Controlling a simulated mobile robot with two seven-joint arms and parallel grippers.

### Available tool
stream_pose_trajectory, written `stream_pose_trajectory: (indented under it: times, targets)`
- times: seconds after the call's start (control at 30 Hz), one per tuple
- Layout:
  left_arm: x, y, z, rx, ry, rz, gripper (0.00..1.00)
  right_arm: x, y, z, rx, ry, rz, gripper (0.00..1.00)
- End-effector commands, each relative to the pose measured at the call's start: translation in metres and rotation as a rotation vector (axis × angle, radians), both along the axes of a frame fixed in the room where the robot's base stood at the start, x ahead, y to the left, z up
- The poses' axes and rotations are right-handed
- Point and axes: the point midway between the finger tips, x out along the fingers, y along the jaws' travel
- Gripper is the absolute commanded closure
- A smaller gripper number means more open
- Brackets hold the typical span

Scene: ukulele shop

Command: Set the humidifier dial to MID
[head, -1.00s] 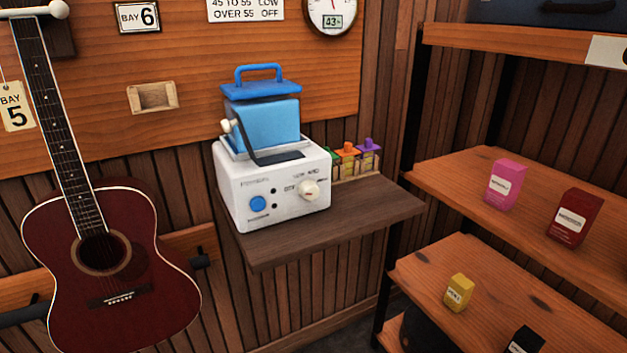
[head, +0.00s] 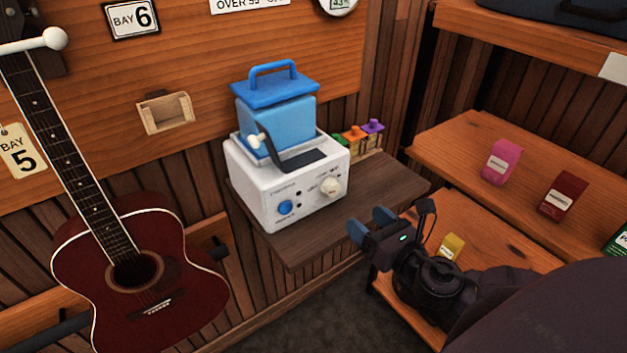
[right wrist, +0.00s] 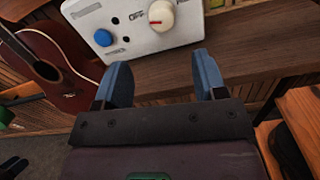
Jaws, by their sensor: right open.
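The humidifier is a white box (head: 262,186) with a blue water tank (head: 290,122) and blue handled lid, standing on a dark wooden shelf. Its white round dial (head: 330,187) is on the front face, right of a blue button (head: 285,207). In the right wrist view the dial (right wrist: 161,15) shows a red mark, with OFF printed to its left; the setting is hard to read. My right gripper (head: 370,222) is open and empty, below and to the right of the dial, not touching it. Its blue fingers (right wrist: 163,80) point toward the humidifier front.
A red guitar (head: 130,270) hangs at left. Wooden shelves at right hold a pink box (head: 502,162), a dark red box (head: 558,197) and a yellow box (head: 451,246).

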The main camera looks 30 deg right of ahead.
Motion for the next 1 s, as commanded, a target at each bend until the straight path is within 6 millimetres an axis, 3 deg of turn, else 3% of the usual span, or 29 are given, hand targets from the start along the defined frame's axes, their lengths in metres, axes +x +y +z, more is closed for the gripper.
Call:
stream_pose_trajectory:
  times: [0.13, 0.37, 1.0]
  targets:
    - [0.000, 0.000, 0.001, -0.003, -0.003, 0.002, 0.57, 0.000, 0.000, 0.001, -0.113, -0.015, -0.002, 0.35]
    - [0.001, 0.000, 0.004, -0.004, -0.006, 0.002, 0.57, 0.010, 0.000, 0.002, -0.138, -0.019, -0.002, 0.35]
    - [0.003, 0.000, 0.012, -0.003, -0.014, 0.002, 0.57, 0.091, 0.007, 0.001, -0.135, -0.017, -0.002, 0.35]
